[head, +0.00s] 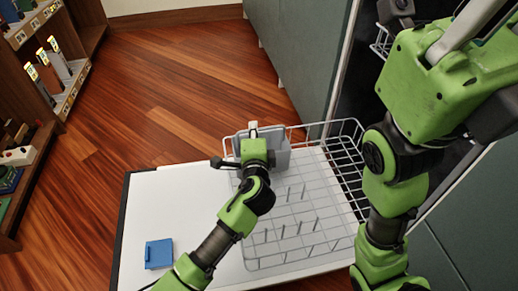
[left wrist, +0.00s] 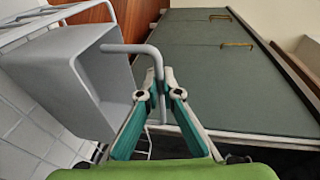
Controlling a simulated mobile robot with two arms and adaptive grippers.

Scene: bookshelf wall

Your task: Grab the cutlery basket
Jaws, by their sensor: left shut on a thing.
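The grey cutlery basket (head: 277,158) sits at the far left corner of the white wire dish rack (head: 345,150). It also fills the left of the left wrist view (left wrist: 85,85), with a grey bar handle at its side. My left gripper (head: 253,134) is at the basket's left part, seen from above. In the left wrist view my left gripper (left wrist: 160,88) is shut on the basket's handle, with a finger on each side of the bar.
The rack is over a white open door panel (head: 180,205), which has a blue piece (head: 158,253) on it. Dark green cabinets (head: 295,50) stand behind. A bookshelf (head: 45,90) is at the left. The wooden floor between is clear.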

